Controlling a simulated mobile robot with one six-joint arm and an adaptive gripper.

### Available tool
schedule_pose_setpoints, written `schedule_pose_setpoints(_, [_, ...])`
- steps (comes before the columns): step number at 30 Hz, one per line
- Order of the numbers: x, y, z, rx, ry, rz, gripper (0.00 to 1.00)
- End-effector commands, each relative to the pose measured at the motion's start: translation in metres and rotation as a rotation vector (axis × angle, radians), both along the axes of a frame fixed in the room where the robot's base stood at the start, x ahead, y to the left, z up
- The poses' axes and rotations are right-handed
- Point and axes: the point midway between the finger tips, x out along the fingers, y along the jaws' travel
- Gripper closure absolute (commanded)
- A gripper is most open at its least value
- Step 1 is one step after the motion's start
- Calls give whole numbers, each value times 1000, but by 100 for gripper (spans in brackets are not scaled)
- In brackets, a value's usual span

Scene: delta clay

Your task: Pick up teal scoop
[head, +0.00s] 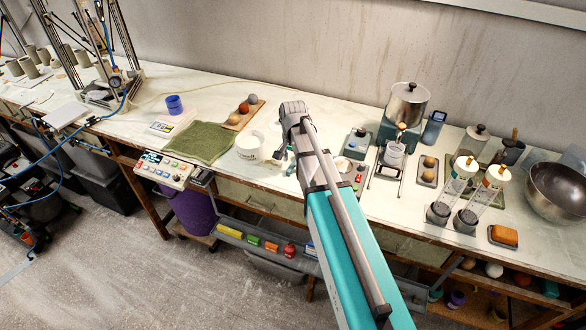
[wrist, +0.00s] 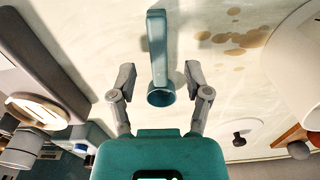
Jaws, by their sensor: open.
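The teal scoop (wrist: 158,50) lies on the pale, stained bench top in the wrist view. Its flat handle points away from me and its round cup end (wrist: 161,94) is nearest my gripper. My gripper (wrist: 157,78) is open, with one grey finger on each side of the scoop and a gap on both sides. I cannot tell how high the fingers are above the bench. In the head view my gripper (head: 282,150) is over the bench beside the white tub (head: 249,145). The scoop cannot be made out there and may be hidden behind my arm.
A green towel (head: 198,142) and a wooden board with clay balls (head: 244,112) are left of the tub. A teal-based device (head: 356,143), a metal pot (head: 407,102) and clear cylinders (head: 455,187) stand to the right. Bare bench lies behind my gripper.

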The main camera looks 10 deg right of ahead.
Motion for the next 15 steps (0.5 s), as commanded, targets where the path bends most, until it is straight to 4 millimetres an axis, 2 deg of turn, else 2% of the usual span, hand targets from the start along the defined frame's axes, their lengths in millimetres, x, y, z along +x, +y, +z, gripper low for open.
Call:
schedule_pose_setpoints(1, [0, 0, -8, 0, 0, 0, 37])
schedule_pose_setpoints(6, [0, 0, -16, 0, 0, 0, 37])
schedule_pose_setpoints(15, [0, 0, -17, 0, 0, 1, 37])
